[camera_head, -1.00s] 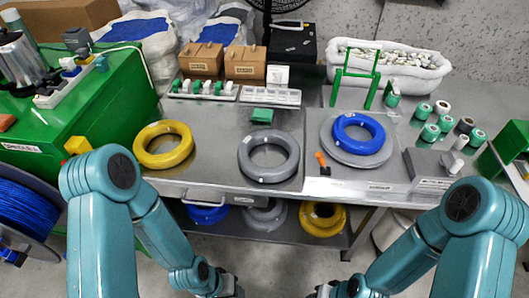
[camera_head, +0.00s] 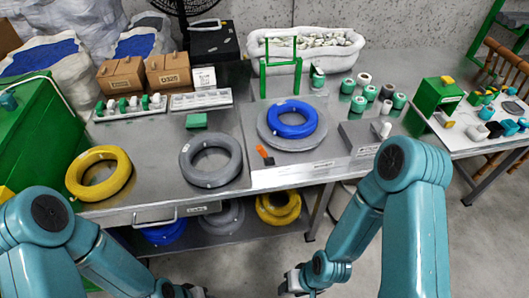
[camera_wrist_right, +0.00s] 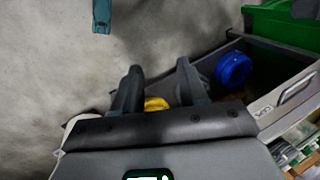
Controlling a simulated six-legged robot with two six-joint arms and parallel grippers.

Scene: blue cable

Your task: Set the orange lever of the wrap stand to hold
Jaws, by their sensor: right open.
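The orange lever (camera_head: 264,154) stands at the front left of the wrap stand, beside its grey round turntable (camera_head: 291,141). A blue cable coil (camera_head: 292,119) lies on the turntable. A green upright frame (camera_head: 281,68) stands behind it. My right gripper (camera_head: 290,286) is low in front of the bench, well below the lever; the right wrist view shows its two dark fingers (camera_wrist_right: 158,90) apart with nothing held between them. My left gripper (camera_head: 190,292) is at the bottom edge of the head view, partly cut off, and its fingers are not clear.
A yellow coil (camera_head: 99,173) and a grey coil (camera_head: 211,159) lie on the bench to the left. More coils, including a yellow one (camera_head: 278,207), sit on the lower shelf. Green and white rolls (camera_head: 358,104) stand right of the turntable. A side table (camera_head: 470,140) is at the right.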

